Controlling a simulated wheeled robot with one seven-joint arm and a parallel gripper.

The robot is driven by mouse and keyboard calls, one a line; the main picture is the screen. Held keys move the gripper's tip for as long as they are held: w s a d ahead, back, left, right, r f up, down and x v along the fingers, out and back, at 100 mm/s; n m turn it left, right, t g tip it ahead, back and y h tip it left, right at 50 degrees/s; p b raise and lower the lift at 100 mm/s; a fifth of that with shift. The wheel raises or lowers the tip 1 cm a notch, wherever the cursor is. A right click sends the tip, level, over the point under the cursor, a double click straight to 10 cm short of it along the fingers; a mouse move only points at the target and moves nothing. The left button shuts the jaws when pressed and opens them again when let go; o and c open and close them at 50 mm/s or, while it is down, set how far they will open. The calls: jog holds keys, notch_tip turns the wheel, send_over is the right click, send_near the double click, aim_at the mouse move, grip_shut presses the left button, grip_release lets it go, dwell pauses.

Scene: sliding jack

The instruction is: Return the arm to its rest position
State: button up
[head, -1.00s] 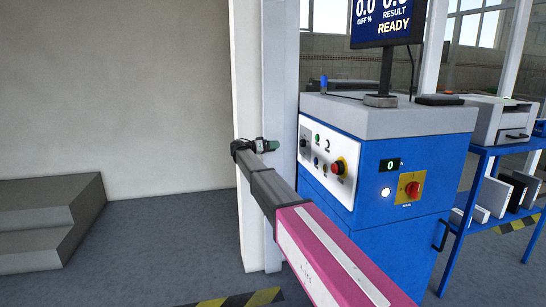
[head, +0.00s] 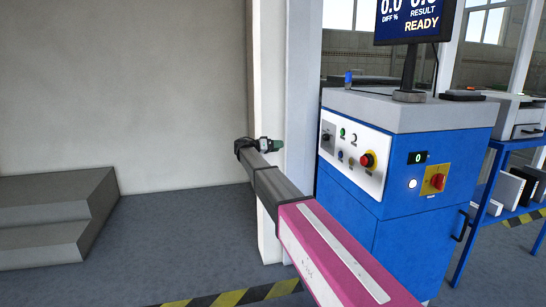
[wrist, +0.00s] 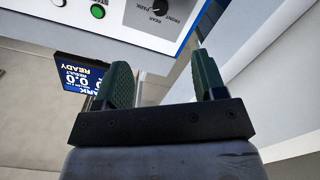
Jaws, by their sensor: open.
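My gripper (wrist: 160,85) is open in the wrist view, with its two dark green fingers apart and nothing between them. In the head view my gripper (head: 270,146) is small, at the end of my outstretched pink and grey arm. It appears in front of the pale pillar, left of the blue cabinet (head: 400,220). The cabinet's white control panel (head: 355,152) has a red button and small knobs. The panel also shows in the wrist view (wrist: 170,12), beyond the fingers, with a black knob.
A screen (head: 415,20) reading READY stands on the cabinet. Grey steps (head: 45,220) are at the left, with open floor (head: 160,240) beside them. A blue shelf (head: 490,200) with boxes stands at the right. Black and yellow tape (head: 235,298) marks the floor.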

jog(key=s+d+f+n+g+y, duration=0.2)
jog(key=s+d+f+n+y, duration=0.15)
jog(key=s+d+f, duration=0.6)
jog(key=s+d+f+n+g+y, duration=0.15)
jog(key=s+d+f+y, duration=0.4)
jog(key=s+f, duration=0.7)
jog(key=s+f+n+y, duration=0.1)
jog(key=s+f+y, duration=0.1)
jog(key=s+f, duration=0.2)
jog(key=s+d+f+n+y, duration=0.1)
jog(key=s+f+y, duration=0.2)
jog(key=s, duration=0.7)
jog(key=s+d+f+n+g+y, duration=0.1)
jog(key=s+f, duration=0.3)
jog(key=s, duration=0.4)
jog(key=shift+f+n+y, duration=0.3)
jog(key=shift+y, duration=0.6)
jog(key=shift+s, duration=0.1)
jog(key=shift+c, duration=0.3)
